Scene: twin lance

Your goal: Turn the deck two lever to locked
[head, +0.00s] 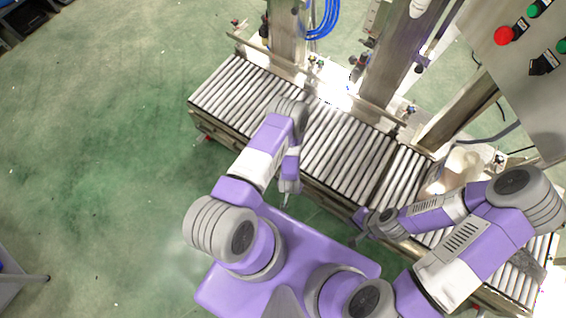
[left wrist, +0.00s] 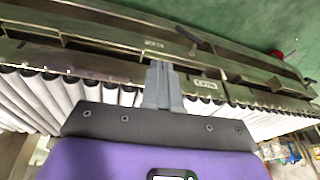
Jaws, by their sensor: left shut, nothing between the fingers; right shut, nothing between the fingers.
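In the left wrist view, the near side frame of the roller conveyor runs across the picture and carries small label plates, too small to read surely. A dark lever-like handle (left wrist: 187,36) sticks out from the frame, beyond and right of my fingertips. I cannot tell which deck it belongs to, nor its setting. My left gripper (left wrist: 160,68) is shut and empty over the frame, apart from the handle. In the head view my left gripper (head: 285,203) is at the conveyor's near side. My right gripper (head: 355,241) is shut and empty, farther right along that side.
The roller conveyor (head: 345,150) runs diagonally from upper left to lower right. Metal posts (head: 393,70) rise behind it. A panel with a red button (head: 503,36) and green buttons is at upper right. The green floor at left is clear.

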